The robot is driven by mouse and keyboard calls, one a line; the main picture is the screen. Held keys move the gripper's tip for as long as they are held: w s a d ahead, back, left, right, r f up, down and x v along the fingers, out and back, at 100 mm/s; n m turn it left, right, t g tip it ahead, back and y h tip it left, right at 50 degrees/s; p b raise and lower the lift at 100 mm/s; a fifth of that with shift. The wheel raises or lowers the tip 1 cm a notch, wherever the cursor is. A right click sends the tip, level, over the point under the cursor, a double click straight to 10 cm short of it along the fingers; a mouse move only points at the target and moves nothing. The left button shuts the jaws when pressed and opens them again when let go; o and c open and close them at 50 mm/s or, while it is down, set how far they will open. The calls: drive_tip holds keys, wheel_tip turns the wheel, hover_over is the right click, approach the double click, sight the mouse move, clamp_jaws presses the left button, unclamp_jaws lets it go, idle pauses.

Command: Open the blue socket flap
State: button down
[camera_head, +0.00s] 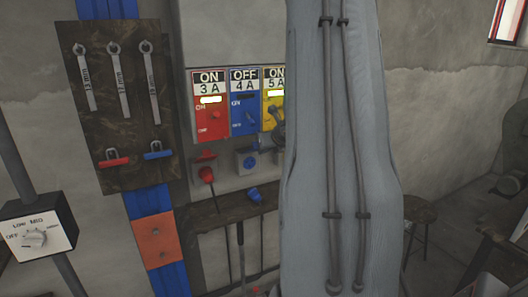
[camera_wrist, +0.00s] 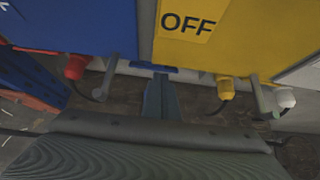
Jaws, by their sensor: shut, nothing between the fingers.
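A loose blue plug (camera_head: 253,195) lies below the socket.
A red plug (camera_head: 206,174) hangs below the red socket at the left. Red and yellow panels (camera_head: 209,120) flank the blue one. In the wrist view a yellow plug (camera_wrist: 225,88) and a white plug (camera_wrist: 286,98) are at the right. My arm hides the head view's middle.

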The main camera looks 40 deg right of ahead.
drive_tip(key=shift+r, duration=0.25)
drive_tip(key=shift+f, duration=0.1)
drive_tip(key=f+b+v, duration=0.1)
drive_tip(key=b+v, duration=0.2)
drive_tip(key=v, duration=0.6)
drive_tip(key=shift+s+a+r, duration=0.15)
drive_tip(key=shift+s+a, duration=0.05)
drive_tip(key=shift+s, duration=0.3)
